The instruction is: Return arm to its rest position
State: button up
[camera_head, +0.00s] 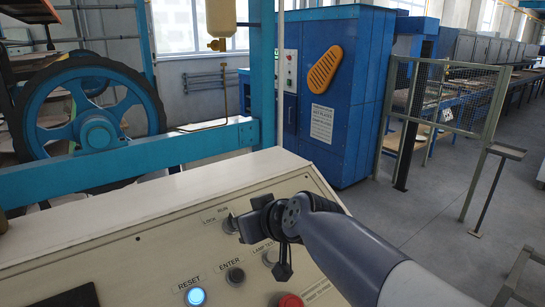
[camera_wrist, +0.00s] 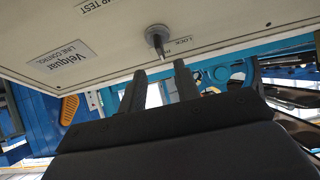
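My arm reaches in from the lower right in the head view. My gripper (camera_head: 249,219) is over the beige control panel (camera_head: 150,225), close to the small selector switch (camera_head: 229,224) under the LOCK and RUN labels. In the wrist view the two dark fingers of my gripper (camera_wrist: 161,70) stand apart with an empty gap between them. The grey selector switch (camera_wrist: 157,36) shows just past the fingertips, on the panel face (camera_wrist: 100,45). It looks clear of the fingers. Part of the panel behind my gripper is hidden in the head view.
A lit blue RESET button (camera_head: 195,296), an ENTER button (camera_head: 235,275) and a red button (camera_head: 290,301) sit on the panel below my gripper. A blue frame (camera_head: 120,158) stands behind the panel. A mesh guard (camera_head: 450,95) stands right; open floor lies before it.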

jog(key=x, duration=0.8)
jog(key=shift+w+a+f, duration=0.1)
jog(key=shift+w+a, duration=0.05)
jog(key=shift+w, duration=0.05)
